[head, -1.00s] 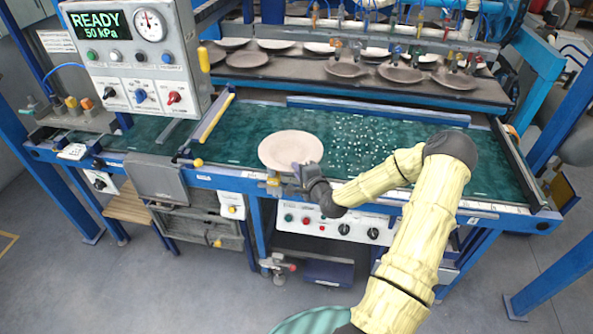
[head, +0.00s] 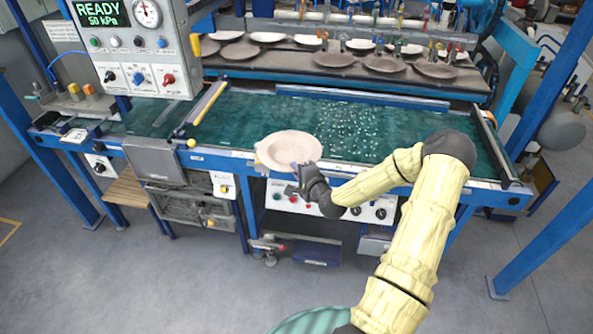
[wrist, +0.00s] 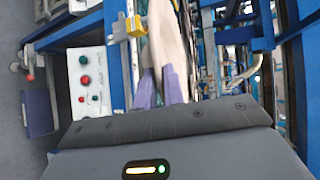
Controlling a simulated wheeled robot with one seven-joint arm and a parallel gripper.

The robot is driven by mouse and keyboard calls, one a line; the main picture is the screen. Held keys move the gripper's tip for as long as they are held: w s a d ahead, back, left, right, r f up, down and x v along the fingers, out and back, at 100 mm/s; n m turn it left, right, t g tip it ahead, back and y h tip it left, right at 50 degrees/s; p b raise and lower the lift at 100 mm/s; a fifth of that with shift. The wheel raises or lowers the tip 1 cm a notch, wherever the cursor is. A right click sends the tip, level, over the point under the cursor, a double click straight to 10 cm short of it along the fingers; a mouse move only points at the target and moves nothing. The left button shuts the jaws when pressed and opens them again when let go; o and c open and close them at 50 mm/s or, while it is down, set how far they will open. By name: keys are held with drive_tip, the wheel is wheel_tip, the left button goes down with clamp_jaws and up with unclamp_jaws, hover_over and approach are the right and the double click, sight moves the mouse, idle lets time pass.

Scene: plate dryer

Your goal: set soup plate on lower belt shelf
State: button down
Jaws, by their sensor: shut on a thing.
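A pale beige soup plate (head: 289,150) is held in my gripper (head: 298,178) in the head view, in front of the green belt's near edge. The jaws are shut on its near rim. In the wrist view the plate (wrist: 166,42) is seen nearly edge-on between the two lilac fingertips (wrist: 161,88). The green belt shelf (head: 265,117) lies behind the plate, with a wet, speckled surface. The plate overlaps the blue front rail in the picture; whether it touches the rail cannot be told.
An upper dark shelf (head: 300,77) at the back holds several plates under hanging nozzles. A control box (head: 140,50) reading READY stands at the upper left. A white button panel (head: 282,198) sits below the front rail. The middle of the green belt is clear of plates.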

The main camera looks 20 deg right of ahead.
drive_tip(key=s+a+f, duration=0.6)
drive_tip(key=a+f, duration=0.1)
drive_tip(key=f, duration=0.2)
drive_tip(key=s+a+f+h, duration=0.1)
drive_tip(key=s+a+f, duration=0.6)
drive_tip(key=f, duration=0.2)
drive_tip(key=shift+s+m, duration=0.25)
drive_tip(key=shift+m, duration=0.15)
drive_tip(key=shift+a, duration=0.15)
